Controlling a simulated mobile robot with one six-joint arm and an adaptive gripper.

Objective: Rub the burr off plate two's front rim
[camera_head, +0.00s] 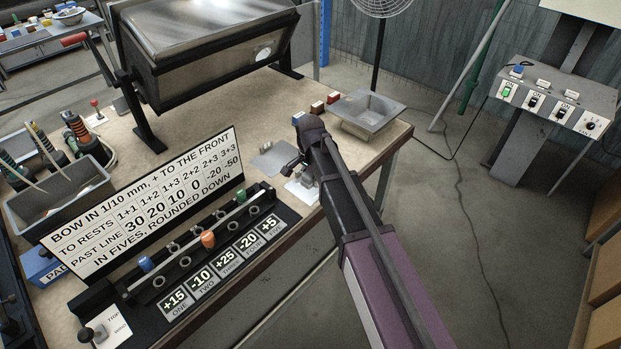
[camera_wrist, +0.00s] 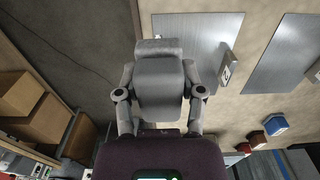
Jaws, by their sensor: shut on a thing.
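My gripper (camera_wrist: 160,75) is shut on a grey block (camera_wrist: 160,88) in the wrist view, with a finger on each side of it. A flat grey metal plate (camera_wrist: 205,32) lies just beyond the block, which covers part of it. A small upright tag (camera_wrist: 227,73) at this plate's edge seems to read 2. A second metal plate (camera_wrist: 290,55) lies to its right. In the head view my gripper (camera_head: 298,162) is over the bench's front edge, above one plate (camera_head: 304,192) and beside another plate (camera_head: 271,159). I cannot make out a burr, or whether the block touches the plate.
Red and blue blocks (camera_head: 317,107) and a grey tray (camera_head: 366,112) stand behind my gripper. A lettered board (camera_head: 145,205) and a row of numbered cards (camera_head: 222,258) are to its left. A large metal-hooded machine (camera_head: 205,50) stands at the back. A switch box (camera_head: 550,98) is at right.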

